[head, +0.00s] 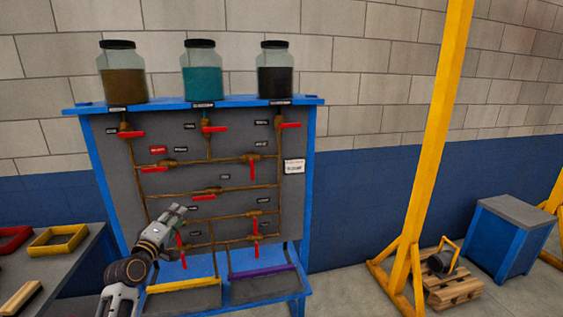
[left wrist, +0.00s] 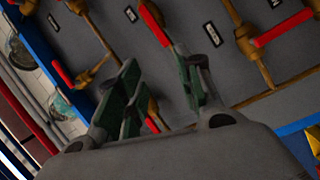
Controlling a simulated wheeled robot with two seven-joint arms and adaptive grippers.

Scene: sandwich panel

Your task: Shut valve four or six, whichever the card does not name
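The grey panel (head: 225,178) carries brass pipes and several valves with red handles. A white card (head: 294,166) hangs at its right edge; its writing and the small valve labels are too small to read. My left gripper (head: 180,212) is in front of the panel's lower left, beside a red valve handle (head: 180,241) that it partly hides. In the left wrist view the fingers of my left gripper (left wrist: 160,72) are apart. A brass valve body (left wrist: 152,106) shows between them, and a red handle (left wrist: 154,24) lies beyond the tips. My right gripper is not in view.
Jars with brown (head: 123,83), teal (head: 202,81) and dark (head: 275,79) contents stand on the blue top shelf. Below the panel are trays with yellow (head: 183,286) and purple (head: 262,271) edges. A side table (head: 62,268) is at left; a yellow post (head: 436,130) stands at right.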

